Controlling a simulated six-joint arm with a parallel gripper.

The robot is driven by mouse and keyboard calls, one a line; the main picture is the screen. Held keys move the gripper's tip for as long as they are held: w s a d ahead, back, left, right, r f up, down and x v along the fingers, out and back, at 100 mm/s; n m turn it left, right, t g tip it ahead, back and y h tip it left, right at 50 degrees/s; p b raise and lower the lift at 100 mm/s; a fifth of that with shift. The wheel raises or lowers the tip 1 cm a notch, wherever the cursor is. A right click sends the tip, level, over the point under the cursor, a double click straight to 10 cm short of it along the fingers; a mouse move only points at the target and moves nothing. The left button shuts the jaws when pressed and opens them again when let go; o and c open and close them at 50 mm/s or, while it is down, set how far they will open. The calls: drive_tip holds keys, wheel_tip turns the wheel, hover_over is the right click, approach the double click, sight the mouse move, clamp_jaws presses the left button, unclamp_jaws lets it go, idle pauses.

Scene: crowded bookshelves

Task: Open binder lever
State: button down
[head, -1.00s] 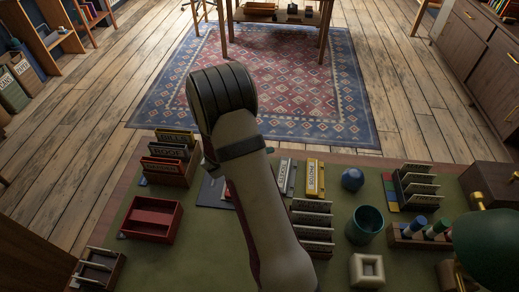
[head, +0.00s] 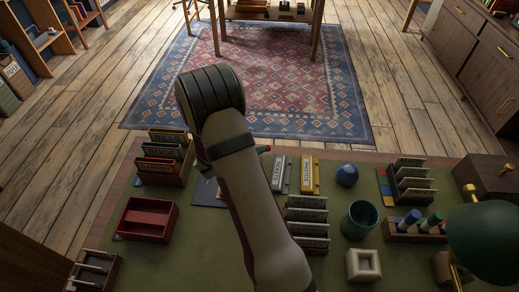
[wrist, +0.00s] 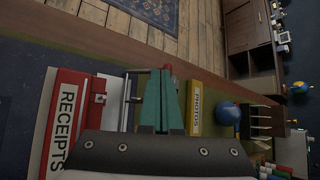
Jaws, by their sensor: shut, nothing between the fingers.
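In the wrist view, my gripper (wrist: 162,103) has teal fingers that are shut and empty. They point over the binder row. A red binder labelled RECEIPTS (wrist: 66,112) lies left of the fingers, with a small metal fitting on its red edge. A thin metal lever frame (wrist: 128,98) stands between it and the fingers; I cannot tell whether it touches them. A yellow binder labelled PHOTOS (wrist: 195,108) is right of the fingers. In the head view, the white binder (head: 282,174) lies beside the yellow binder (head: 309,176). My arm hides most of my gripper and the red binder there.
A blue ball (head: 347,175) and teal cup (head: 361,219) stand to the right. A red tray (head: 147,220) and upright card holders (head: 165,157) are at the left. Card racks (head: 307,225) stand near my arm. A green lamp (head: 487,240) is far right.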

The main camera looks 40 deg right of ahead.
drive_tip(key=v, duration=1.4)
drive_tip(key=shift+s+d+r, duration=0.15)
drive_tip(key=shift+s, duration=0.1)
